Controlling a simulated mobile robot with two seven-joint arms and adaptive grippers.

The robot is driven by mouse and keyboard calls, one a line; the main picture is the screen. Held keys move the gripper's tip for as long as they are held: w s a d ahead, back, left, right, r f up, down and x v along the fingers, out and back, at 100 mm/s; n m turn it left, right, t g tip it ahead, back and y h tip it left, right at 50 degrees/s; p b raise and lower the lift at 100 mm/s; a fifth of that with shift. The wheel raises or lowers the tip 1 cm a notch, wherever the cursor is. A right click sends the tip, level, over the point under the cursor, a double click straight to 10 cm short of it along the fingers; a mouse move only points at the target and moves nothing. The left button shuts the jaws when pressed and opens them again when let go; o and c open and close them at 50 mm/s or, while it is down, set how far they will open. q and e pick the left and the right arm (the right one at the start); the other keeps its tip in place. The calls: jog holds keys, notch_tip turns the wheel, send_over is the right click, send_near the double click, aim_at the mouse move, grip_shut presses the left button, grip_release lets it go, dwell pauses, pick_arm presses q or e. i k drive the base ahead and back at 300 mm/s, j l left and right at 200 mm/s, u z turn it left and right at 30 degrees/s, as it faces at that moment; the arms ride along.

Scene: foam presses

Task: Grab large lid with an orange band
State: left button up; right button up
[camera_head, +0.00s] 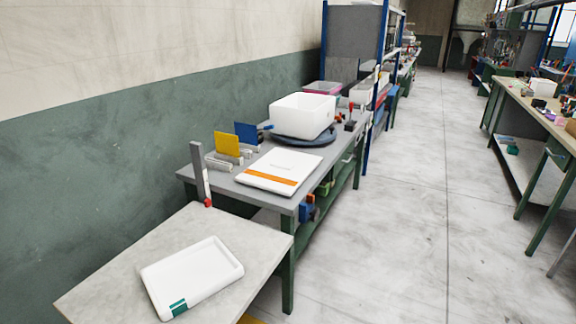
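The large lid with an orange band (281,170) is a flat white rectangular panel. It lies on the grey workbench (236,188) near its front edge, with the orange band across its near end. Another white lid or shallow tray with a green band (192,276) lies on the lower, nearer table. Neither of my grippers shows in the head view.
A white bin (302,116) sits on a dark round base behind the lid. A yellow plate (227,144) and a blue plate (247,133) stand upright at the wall side. The near table (100,291) adjoins the bench. The aisle floor (400,220) to the right is clear.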

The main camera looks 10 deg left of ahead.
aim_at(281, 171)
jog(key=i+l, duration=0.85)
jog(key=i, duration=0.2)
